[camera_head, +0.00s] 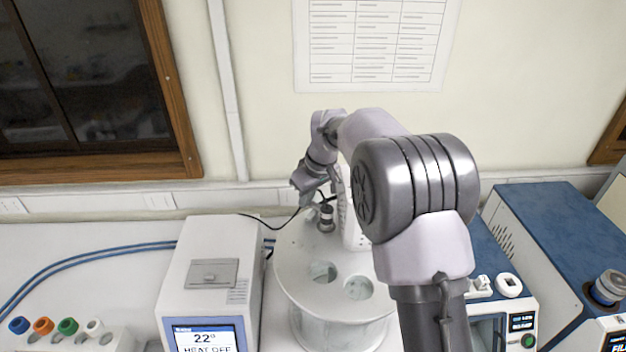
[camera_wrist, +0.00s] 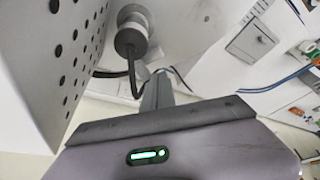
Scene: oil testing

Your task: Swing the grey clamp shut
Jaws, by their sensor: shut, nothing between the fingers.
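I cannot pick out the grey clamp for certain in either view. A small grey cylindrical fitting (camera_head: 326,218) stands on the round white top, just below my gripper (camera_head: 318,197).
The round white top (camera_head: 297,262) has two round openings at its front. A white heater unit with a display (camera_head: 212,262) stands to its left, and blue-topped instruments (camera_head: 555,235) to the right. A black cable runs behind. My arm hides part of the round top.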

